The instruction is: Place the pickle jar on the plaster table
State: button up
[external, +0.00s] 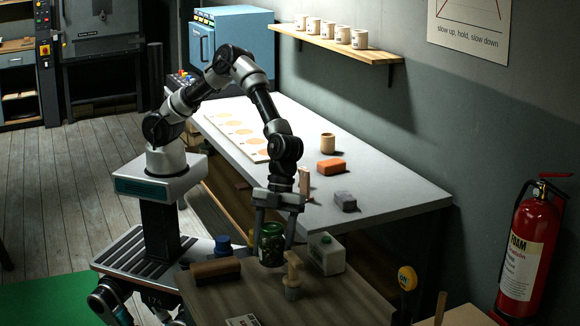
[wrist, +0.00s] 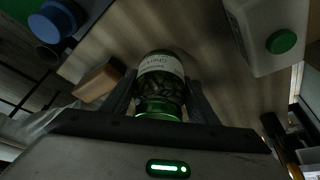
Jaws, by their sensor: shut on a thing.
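The pickle jar (external: 271,244) is green glass with a pale label; it also shows in the wrist view (wrist: 160,85). My gripper (external: 272,232) is shut on the jar, with one finger on each side of it. The jar is upright at the brown wooden table (external: 335,293); I cannot tell whether its base touches the wood. The plaster table (external: 400,192) is the long pale grey-white table behind it, along the wall.
A white jug with a green cap (external: 327,254) stands right of the jar. A brown block (external: 215,270), a wooden-handled tool (external: 292,277) and a blue-capped container (external: 223,244) are close by. The plaster table holds an orange block (external: 331,167), a grey block (external: 345,201) and a tan cup (external: 327,142).

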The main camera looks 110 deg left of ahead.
aim_at(273, 260)
jog(key=shift+f, duration=1.7)
jog(key=shift+f, duration=0.1)
jog(key=shift+f+b, duration=0.15)
jog(key=shift+b, duration=0.2)
jog(key=o, duration=1.5)
